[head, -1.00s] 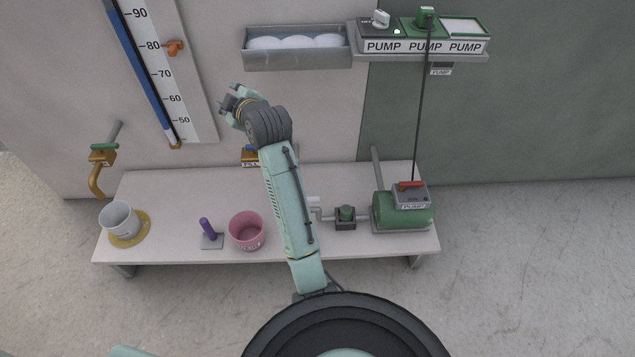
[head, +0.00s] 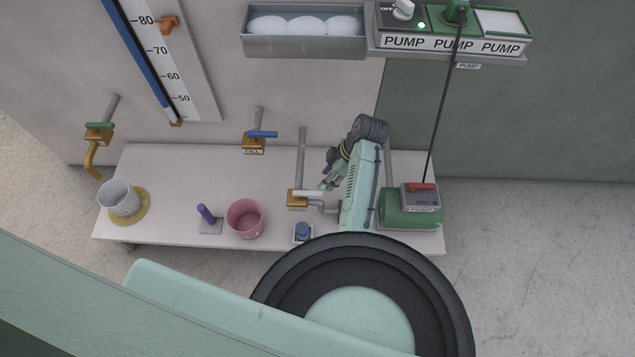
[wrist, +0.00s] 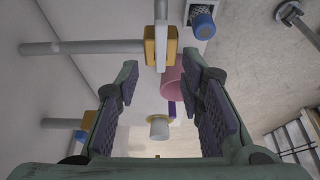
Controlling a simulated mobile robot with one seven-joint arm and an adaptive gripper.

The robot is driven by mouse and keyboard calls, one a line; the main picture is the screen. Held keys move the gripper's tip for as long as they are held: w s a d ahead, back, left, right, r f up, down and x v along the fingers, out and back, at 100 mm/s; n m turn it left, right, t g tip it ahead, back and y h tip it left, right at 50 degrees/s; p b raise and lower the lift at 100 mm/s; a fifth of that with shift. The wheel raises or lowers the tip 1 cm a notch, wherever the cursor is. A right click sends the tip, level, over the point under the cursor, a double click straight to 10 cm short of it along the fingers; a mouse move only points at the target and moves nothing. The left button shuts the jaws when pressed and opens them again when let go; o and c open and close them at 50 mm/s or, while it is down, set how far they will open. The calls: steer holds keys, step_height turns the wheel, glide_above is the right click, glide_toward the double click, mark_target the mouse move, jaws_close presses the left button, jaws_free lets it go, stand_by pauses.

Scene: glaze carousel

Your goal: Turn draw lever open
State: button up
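A brass-coloured valve (head: 297,201) with a white lever (head: 308,193) hangs on a grey pipe above the bench, left of the green pump. Any label on it is too small to read, so I cannot confirm that it is the draw lever. My gripper (head: 328,180) is just right of this lever, close to its free end. In the wrist view my gripper (wrist: 161,68) is open, its padded fingers apart and nothing clamped between them. The white lever (wrist: 160,48) lies ahead, lined up with the gap between the fingertips. Whether they touch is unclear.
A blue-lever fill valve (head: 257,140) and a green-lever tap (head: 99,130) are further left. The bench (head: 160,165) holds a pink bucket (head: 245,218), purple peg (head: 205,213), white bucket (head: 119,198), blue knob (head: 302,230) and green pump (head: 405,215).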

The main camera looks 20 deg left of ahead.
mark_target(313, 193)
steer(key=p+x, duration=0.1)
steer(key=x, duration=0.8)
steer(key=shift+s+a+f, duration=0.15)
steer(key=shift+f, duration=0.2)
steer(key=shift+c, duration=0.6)
jaws_close()
